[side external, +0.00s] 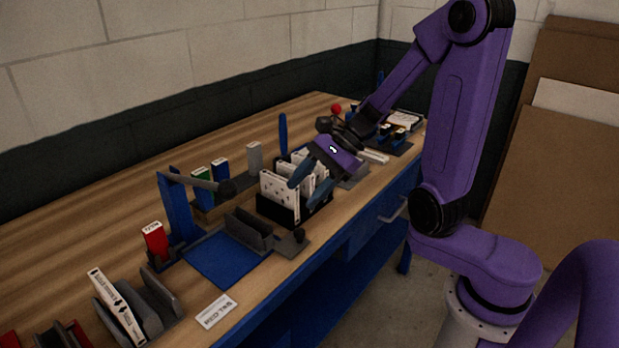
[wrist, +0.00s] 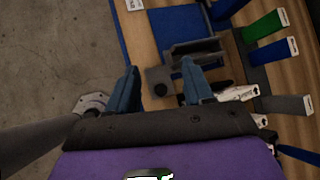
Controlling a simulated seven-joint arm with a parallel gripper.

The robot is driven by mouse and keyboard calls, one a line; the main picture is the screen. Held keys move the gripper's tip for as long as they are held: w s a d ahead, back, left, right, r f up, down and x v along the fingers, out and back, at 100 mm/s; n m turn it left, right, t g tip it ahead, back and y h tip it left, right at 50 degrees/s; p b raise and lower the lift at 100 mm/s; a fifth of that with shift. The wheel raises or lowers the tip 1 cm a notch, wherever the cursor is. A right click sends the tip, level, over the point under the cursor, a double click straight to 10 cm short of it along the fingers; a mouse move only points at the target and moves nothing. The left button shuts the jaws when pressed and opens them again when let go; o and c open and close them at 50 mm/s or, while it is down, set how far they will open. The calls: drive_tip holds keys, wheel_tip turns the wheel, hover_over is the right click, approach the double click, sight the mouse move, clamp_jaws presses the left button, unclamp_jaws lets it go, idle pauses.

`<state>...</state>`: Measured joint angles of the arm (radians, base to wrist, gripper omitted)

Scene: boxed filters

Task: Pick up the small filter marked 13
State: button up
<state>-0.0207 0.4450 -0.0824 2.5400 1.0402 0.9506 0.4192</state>
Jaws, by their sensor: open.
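White boxed filters (side external: 279,194) stand upright in a black holder (side external: 290,219) near the bench's front edge in the side view. Their marks are too small to read, so I cannot tell which is 13. My gripper (side external: 302,196) is over this holder, its two blue fingers apart and pointing down toward the front left. It hides part of the filters. In the wrist view my gripper (wrist: 158,68) is open with nothing between the fingers. A white filter edge (wrist: 238,93) shows just right of the right finger there, with small unreadable print.
Left of the holder are a blue mat (side external: 228,262) with a grey slotted block (side external: 249,228), and a blue post (side external: 176,208). A red filter (side external: 154,243) and green and blue filters stand farther left and behind. A white card (side external: 216,311) lies at the front edge.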

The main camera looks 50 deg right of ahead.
drive_tip(key=s+d+r+m+t+h, duration=0.2)
drive_tip(key=d+m+t+h, duration=0.6)
drive_tip(key=d+m, duration=0.95)
drive_tip(key=x, duration=1.1)
drive_tip(key=shift+w+a, duration=0.25)
drive_tip(key=shift+a, duration=0.05)
drive_tip(key=shift+d+x, duration=0.15)
drive_tip(key=shift+x, duration=1.45)
drive_tip(key=shift+d+x, duration=0.15)
drive_tip(key=shift+x, duration=1.4)
drive_tip(key=shift+f, duration=0.15)
clamp_jaws()
